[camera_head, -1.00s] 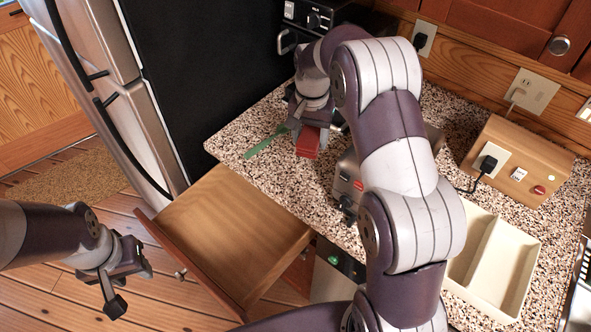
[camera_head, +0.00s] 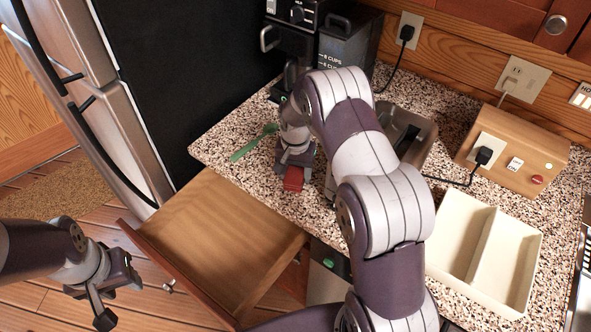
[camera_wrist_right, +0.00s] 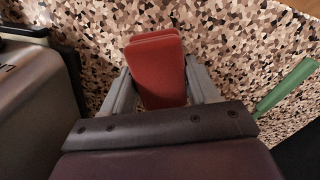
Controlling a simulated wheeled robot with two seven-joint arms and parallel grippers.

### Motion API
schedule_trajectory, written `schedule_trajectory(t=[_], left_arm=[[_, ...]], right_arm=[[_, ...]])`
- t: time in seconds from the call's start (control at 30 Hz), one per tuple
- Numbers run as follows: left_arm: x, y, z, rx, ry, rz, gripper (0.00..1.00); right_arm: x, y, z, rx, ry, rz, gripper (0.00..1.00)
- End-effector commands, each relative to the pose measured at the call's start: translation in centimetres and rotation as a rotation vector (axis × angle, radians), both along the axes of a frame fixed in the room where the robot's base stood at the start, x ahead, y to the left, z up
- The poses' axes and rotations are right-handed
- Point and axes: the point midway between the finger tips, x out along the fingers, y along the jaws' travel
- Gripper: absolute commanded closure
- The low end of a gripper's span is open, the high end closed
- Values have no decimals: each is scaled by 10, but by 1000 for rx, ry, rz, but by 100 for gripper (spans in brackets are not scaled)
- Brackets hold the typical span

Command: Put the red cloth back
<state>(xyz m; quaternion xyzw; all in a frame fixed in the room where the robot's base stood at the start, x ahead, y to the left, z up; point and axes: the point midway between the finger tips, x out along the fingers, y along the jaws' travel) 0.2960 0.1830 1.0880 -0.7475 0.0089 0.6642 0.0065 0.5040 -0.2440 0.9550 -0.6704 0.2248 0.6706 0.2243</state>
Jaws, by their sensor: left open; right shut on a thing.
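The red cloth (camera_head: 293,179) is a small folded block above the speckled counter, near the counter's front edge. My right gripper (camera_head: 294,169) is shut on it. In the right wrist view the red cloth (camera_wrist_right: 156,72) sits between the two grey fingers of the right gripper (camera_wrist_right: 156,85), with the counter behind it. Whether the cloth touches the counter cannot be told. My left gripper (camera_head: 120,298) is open and empty at the lower left, over the wooden floor and left of the open drawer.
An open, empty wooden drawer (camera_head: 220,235) juts out below the counter (camera_head: 225,140). A green utensil (camera_head: 252,143) lies left of the right gripper. A cream two-compartment tray (camera_head: 480,255) stands empty at the right. A coffee maker (camera_head: 345,55) stands at the back, and a metal appliance (camera_head: 412,130) is behind my right arm.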

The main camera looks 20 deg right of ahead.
Motion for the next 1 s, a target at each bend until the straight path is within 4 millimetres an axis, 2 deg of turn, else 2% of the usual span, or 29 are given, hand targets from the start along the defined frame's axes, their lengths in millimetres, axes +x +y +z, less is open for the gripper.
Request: schedule_trajectory(t=[0.17,0.2,0.27,0.5,0.63,0.77,1.0], left_arm=[[0,0,-3,0,0,0,57],[0,0,-2,0,0,0,57],[0,0,-2,0,0,0,57],[0,0,-2,0,0,0,57],[0,0,-3,0,0,0,57],[0,0,-12,0,0,0,57],[0,0,-24,0,0,0,57]], right_arm=[[0,0,-3,0,1,0,65],[0,0,-3,1,1,0,34],[0,0,-3,1,1,0,15],[0,0,-2,0,1,0,15],[1,0,5,0,-2,0,15],[1,0,33,-1,-6,0,15],[1,0,94,0,-4,0,15]])
